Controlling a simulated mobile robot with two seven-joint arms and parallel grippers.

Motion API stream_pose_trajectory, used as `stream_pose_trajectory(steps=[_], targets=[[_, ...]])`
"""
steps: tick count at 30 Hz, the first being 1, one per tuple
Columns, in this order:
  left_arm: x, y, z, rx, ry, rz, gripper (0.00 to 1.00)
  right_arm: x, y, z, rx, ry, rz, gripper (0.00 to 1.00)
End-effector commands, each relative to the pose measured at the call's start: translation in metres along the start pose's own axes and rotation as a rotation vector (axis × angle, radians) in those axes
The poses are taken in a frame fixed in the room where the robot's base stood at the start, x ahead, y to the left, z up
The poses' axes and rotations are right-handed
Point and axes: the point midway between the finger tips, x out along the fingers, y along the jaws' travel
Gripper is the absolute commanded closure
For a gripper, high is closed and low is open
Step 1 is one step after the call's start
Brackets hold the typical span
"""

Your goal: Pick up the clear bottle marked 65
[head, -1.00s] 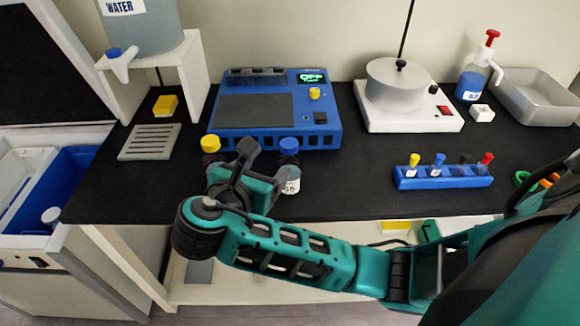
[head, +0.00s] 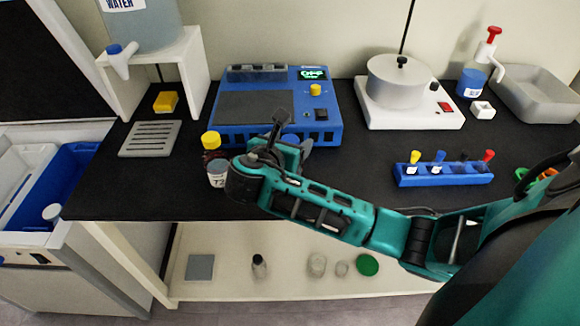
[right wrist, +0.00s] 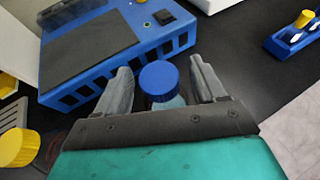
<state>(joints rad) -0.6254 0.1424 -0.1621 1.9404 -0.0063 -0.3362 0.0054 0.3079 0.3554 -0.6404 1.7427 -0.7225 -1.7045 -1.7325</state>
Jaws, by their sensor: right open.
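The bottle with the blue cap (right wrist: 159,80) sits between the two fingers of my right gripper (right wrist: 160,66) in the right wrist view. Only its cap and a little of the clear body below show there; its label is out of sight. In the head view my right gripper (head: 293,134) hides this bottle, in front of the blue device. The fingers are open, one on each side of the cap, with a gap visible on both sides. A yellow-capped bottle marked 72 (head: 216,173) stands to the left. My left gripper is not in view.
The blue device (head: 240,137) stands right behind the gripper. A blue rack (head: 443,178) with several small capped vials is to the right. A white hotplate (head: 440,118) with a pot stands behind it. The black bench top (head: 345,185) is clear between.

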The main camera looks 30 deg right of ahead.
Motion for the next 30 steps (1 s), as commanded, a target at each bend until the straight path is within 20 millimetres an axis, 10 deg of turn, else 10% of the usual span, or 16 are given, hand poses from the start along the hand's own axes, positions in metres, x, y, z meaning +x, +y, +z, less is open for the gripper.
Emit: stream_pose_trajectory(steps=[8, 30], targets=[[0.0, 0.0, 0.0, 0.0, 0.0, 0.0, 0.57, 0.005, 0.0002, 0.0001, 0.002, 0.001, 0.001, 0.3], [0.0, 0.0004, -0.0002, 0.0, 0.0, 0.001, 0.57, 0.0044, 0.0001, -0.0002, 0.001, 0.001, 0.001, 1.0]])
